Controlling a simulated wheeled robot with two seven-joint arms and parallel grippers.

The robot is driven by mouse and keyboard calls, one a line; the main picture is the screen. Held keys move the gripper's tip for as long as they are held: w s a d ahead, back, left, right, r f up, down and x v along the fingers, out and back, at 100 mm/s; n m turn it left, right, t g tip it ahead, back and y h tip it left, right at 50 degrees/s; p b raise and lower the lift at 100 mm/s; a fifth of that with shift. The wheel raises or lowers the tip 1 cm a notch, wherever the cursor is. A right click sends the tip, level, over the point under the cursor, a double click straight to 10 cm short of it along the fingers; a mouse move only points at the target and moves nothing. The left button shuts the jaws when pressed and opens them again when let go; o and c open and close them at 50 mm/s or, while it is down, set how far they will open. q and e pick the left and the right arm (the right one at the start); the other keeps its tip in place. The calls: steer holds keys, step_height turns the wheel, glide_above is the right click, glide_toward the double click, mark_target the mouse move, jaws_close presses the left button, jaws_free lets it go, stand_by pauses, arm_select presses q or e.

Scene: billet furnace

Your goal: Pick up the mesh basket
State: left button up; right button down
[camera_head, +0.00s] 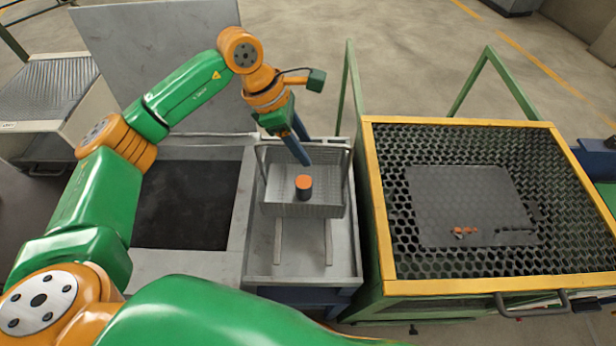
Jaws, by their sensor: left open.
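The mesh basket (328,203) is a grey wire box with raised end frames. It stands on a grey metal tray table (345,255) in the middle of the view. A small dark cylinder with an orange top (304,187) sits inside it. My left gripper (301,154), with blue fingers, is open and points down over the far side of the basket. It overlaps the far rim in the picture; I cannot tell whether it touches. My right gripper is not in view.
Two rails (328,243) run toward the front of the tray. A dark square opening (186,205) lies to the left, with an upright grey panel (160,60) behind it. A yellow-framed mesh bin (377,200) with a dark panel and small orange parts stands close on the right.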

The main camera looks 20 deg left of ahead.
arm_select(q)
steer(key=shift+x, duration=1.15)
steer(key=shift+w+d+f, duration=0.1)
steer(key=shift+d+f, duration=0.15)
steer(key=shift+f, duration=0.05)
steer(key=shift+a, duration=0.15)
steer(key=shift+f+b, duration=0.2)
steer(key=shift+b, duration=0.1)
jaws_close()
stand_by(0.7)
